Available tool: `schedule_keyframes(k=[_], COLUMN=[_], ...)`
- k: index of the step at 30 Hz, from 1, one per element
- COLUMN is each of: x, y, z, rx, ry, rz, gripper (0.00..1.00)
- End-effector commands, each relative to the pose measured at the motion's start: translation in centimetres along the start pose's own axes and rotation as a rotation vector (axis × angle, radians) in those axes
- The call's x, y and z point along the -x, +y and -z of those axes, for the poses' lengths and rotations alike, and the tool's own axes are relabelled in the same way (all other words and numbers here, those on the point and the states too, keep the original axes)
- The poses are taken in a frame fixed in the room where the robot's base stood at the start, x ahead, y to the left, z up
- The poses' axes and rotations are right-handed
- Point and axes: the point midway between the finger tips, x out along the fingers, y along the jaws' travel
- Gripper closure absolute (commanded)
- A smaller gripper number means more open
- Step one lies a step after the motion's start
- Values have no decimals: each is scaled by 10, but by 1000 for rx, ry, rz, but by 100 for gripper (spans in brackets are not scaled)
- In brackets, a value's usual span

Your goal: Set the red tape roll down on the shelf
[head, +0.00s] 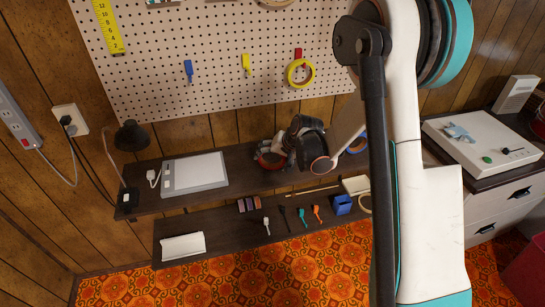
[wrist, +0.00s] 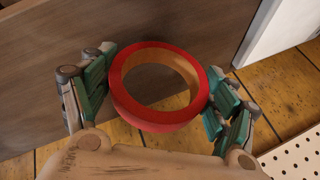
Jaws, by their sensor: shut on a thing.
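The red tape roll (wrist: 157,119) is gripped between the two green-padded fingers of my gripper (wrist: 161,77) in the wrist view, with its round opening facing the camera. In the head view my gripper (head: 274,153) holds the red roll (head: 268,162) at the upper dark wood shelf (head: 241,170), to the right of a pale flat board. The shelf (wrist: 60,45) also fills the upper left of the wrist view, under part of the roll. I cannot tell whether the roll touches the shelf. My arm hides part of the shelf's right side.
The pale board (head: 195,174) lies on the shelf's left part, near a black lamp (head: 131,136). A blue tape roll (head: 357,144) is to the right. A lower shelf (head: 225,228) holds small tools and a blue box (head: 342,204). The pegboard (head: 215,50) is behind.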

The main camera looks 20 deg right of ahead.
Motion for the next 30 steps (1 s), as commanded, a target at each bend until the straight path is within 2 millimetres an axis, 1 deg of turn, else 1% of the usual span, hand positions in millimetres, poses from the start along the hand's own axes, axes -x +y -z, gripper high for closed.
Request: schedule_keyframes(k=[10, 24, 25, 27, 30], x=[0, -7, -6, -6, -6], y=[0, 4, 3, 3, 3], z=[0, -3, -3, -3, -3], rx=[0, 0, 0, 0, 0], ry=[0, 0, 0, 0, 0], rz=[0, 0, 0, 0, 0], gripper=[44, 44, 14, 0, 0])
